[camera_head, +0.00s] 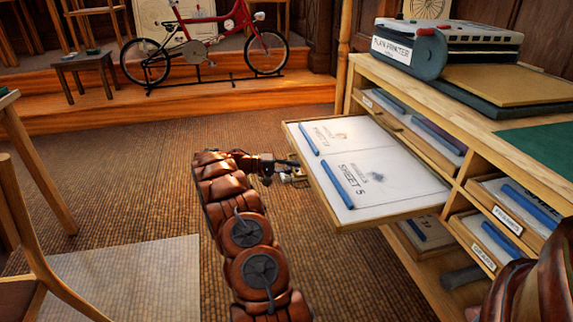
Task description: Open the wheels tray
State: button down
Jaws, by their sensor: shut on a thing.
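A flat wooden tray (400,214) sticks out well past the front of the wooden cabinet, in the middle of the view. White drawing sheets lie in it, one marked "SHEET 5" (372,170), with blue bars (338,184) across them. The tray's front face is turned away, so I cannot read its label. My gripper (290,173) is at the tray's front edge, shut on its handle (297,177). The fingertips are small and partly hidden.
The cabinet has other trays, labelled "FRAMES" (507,219) and "GEARS" (483,256). A plan printer (440,55) stands on top. A wooden chair (35,235) is at left, and a red bicycle (205,45) stands on a raised step behind. The woven floor between is clear.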

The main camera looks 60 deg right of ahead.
jog(key=shift+w+a, duration=0.25)
jog(key=shift+w, duration=0.15)
jog(key=c, duration=1.2)
grip_release()
jog(key=v, duration=1.2)
